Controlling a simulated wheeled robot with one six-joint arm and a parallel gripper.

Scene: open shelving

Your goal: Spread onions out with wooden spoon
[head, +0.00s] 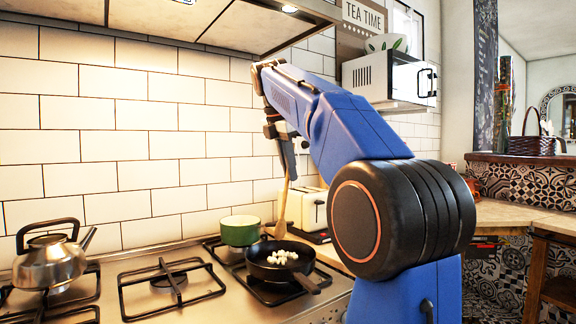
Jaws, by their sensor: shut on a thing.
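White onion pieces (283,257) lie in a small cluster in the black frying pan (262,270). My gripper (288,165) is above the pan and shut on the wooden spoon (284,205). The spoon hangs nearly upright with its head down, at the far side of the pan. I cannot tell whether the spoon head touches the pan. Part of my gripper is hidden by my arm.
A green pot (240,231) stands just behind the pan. A white toaster (310,214) is on the counter behind, close to the spoon. A metal kettle (48,262) is at the stove's left. The range hood (215,22) hangs above. The middle burner (170,285) is clear.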

